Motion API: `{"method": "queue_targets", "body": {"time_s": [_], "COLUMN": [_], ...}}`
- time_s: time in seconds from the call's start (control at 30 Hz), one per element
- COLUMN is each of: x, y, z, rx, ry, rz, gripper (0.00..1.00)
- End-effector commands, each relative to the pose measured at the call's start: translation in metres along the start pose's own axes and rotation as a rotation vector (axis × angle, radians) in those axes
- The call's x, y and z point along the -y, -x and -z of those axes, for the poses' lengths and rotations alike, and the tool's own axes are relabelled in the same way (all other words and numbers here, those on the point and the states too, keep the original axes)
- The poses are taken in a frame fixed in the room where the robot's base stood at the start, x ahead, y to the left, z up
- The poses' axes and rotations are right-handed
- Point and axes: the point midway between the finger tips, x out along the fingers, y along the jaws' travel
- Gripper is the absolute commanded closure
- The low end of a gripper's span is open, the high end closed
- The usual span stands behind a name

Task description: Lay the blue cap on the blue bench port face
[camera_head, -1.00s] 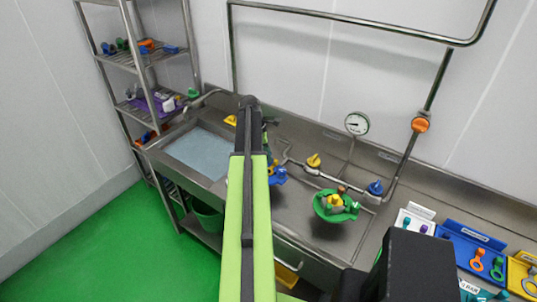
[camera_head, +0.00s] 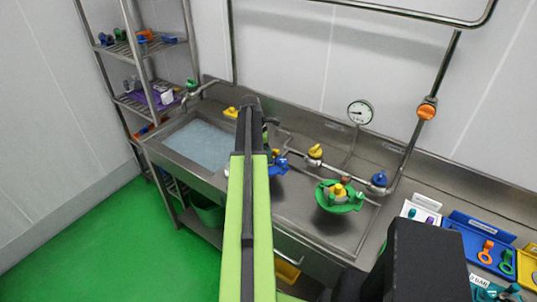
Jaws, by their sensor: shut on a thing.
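My green and black arm (camera_head: 248,215) reaches up the middle of the view over the steel bench. My gripper is hidden behind the end of the arm, so its jaws and anything between them do not show. A blue fitting (camera_head: 279,163) sits on the bench just right of the arm, partly covered by it. I cannot tell whether it is the blue port or a cap. Another blue piece (camera_head: 379,179) sits on the steel pipe farther right.
A water-filled sink (camera_head: 202,147) lies left of the arm. A green bowl-shaped fitting (camera_head: 340,196), a yellow valve (camera_head: 315,151) and a gauge (camera_head: 361,112) are to the right. Blue (camera_head: 466,232) and yellow trays are at the far right. A shelf rack (camera_head: 145,50) stands at the left.

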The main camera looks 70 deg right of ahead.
Motion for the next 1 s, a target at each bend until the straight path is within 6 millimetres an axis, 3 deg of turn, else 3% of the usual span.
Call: {"method": "queue_targets", "body": {"time_s": [0.17, 0.2, 0.4, 0.77, 1.0], "x": [0.0, 0.0, 0.0, -0.001, 0.0], "y": [-0.005, -0.004, -0.004, 0.004, 0.043], "z": [0.001, 0.001, 0.0, -0.001, -0.003], "rx": [0.0, 0.0, 0.0, 0.0, 0.0], "ry": [0.0, 0.0, -0.002, -0.002, 0.0], "rz": [0.0, 0.0, 0.0, -0.002, 0.0], "gripper": [1.0, 0.76, 0.53, 0.53, 0.53]}}
